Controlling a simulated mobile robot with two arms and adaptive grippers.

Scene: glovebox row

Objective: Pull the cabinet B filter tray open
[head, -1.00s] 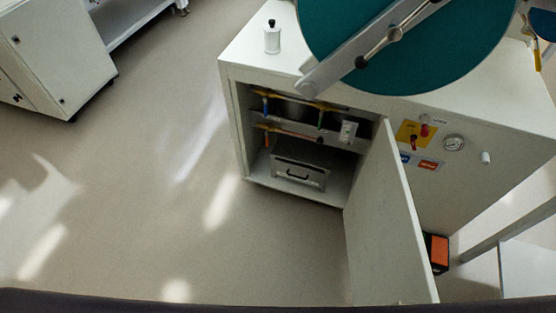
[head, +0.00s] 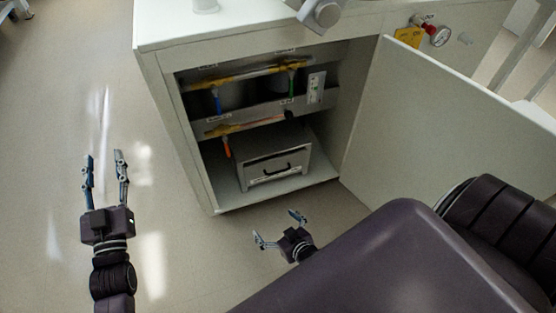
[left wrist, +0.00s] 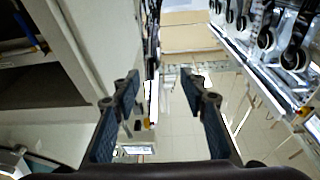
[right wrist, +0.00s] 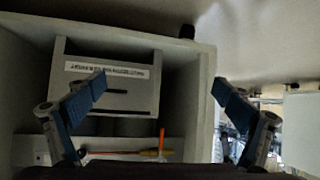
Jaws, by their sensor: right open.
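The filter tray (head: 272,168) is a grey box with a black handle on its front, sitting on the floor of the open cabinet (head: 198,175). It looks pushed in. In the right wrist view the grey box (right wrist: 140,100) shows upside down, with a white label strip and a dark bar, left of centre. My right gripper (head: 277,227) is open and empty, low in front of the cabinet and apart from the tray. My left gripper (head: 104,160) is open and empty over the floor, left of the cabinet.
The cabinet door (head: 450,120) stands swung open to the right. Pipes with yellow and orange parts (head: 245,75) run above the tray. The floor (head: 60,130) left of the cabinet is clear.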

